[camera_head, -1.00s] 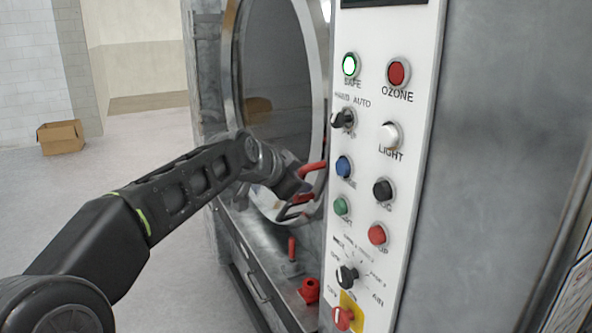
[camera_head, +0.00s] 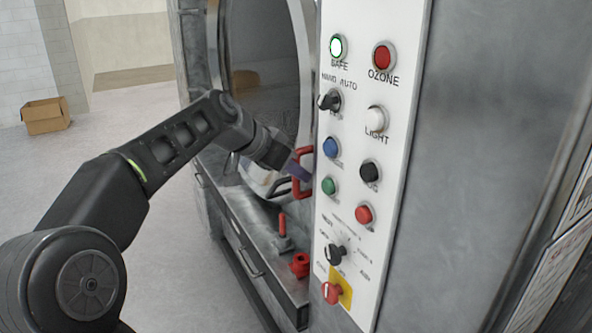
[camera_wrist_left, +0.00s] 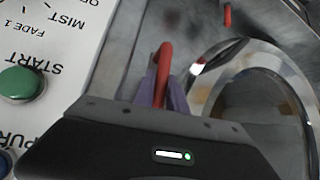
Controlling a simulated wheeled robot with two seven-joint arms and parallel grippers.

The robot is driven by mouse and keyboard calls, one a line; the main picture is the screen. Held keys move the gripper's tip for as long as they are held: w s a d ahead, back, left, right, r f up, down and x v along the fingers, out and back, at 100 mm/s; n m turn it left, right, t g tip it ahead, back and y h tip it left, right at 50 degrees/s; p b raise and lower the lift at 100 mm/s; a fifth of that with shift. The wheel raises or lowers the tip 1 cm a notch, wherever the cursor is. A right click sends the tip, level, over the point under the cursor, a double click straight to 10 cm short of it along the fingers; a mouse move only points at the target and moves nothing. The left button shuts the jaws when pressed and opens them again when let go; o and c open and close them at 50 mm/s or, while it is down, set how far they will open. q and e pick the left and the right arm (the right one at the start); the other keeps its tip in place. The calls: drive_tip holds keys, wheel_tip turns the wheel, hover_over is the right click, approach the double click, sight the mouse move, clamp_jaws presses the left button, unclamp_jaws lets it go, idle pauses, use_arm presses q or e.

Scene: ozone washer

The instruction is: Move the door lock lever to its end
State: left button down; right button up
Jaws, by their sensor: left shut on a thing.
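A red D-shaped handle (camera_head: 298,188) is at the door's edge, beside the control panel. My left gripper (camera_head: 301,172) reaches it from the left, and its purple fingers are shut on the handle. The red bar (camera_wrist_left: 165,60) also shows between the purple fingers (camera_wrist_left: 163,92) in the left wrist view. A separate upright red lever (camera_head: 282,224) stands on the metal ledge below; its tip (camera_wrist_left: 228,15) shows at the top of the wrist view. I cannot tell which of the two is the door lock lever. My right gripper is not in view.
The white control panel (camera_head: 352,205) with buttons and knobs is close to the right of my gripper. The round door (camera_head: 262,70) is behind it. A red fitting (camera_head: 300,264) sits on the ledge. A cardboard box (camera_head: 46,116) lies on open floor at left.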

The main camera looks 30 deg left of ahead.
use_arm(q)
drive_tip(key=shift+d+f, duration=0.1)
drive_tip(key=c, duration=1.4)
unclamp_jaws()
drive_tip(key=shift+o, duration=0.2)
drive_tip(key=shift+s, duration=0.1)
drive_tip(key=b+v, duration=0.1)
drive_tip(key=v, duration=0.6)
drive_tip(key=shift+s+r, duration=0.2)
drive_tip(key=shift+r, duration=0.1)
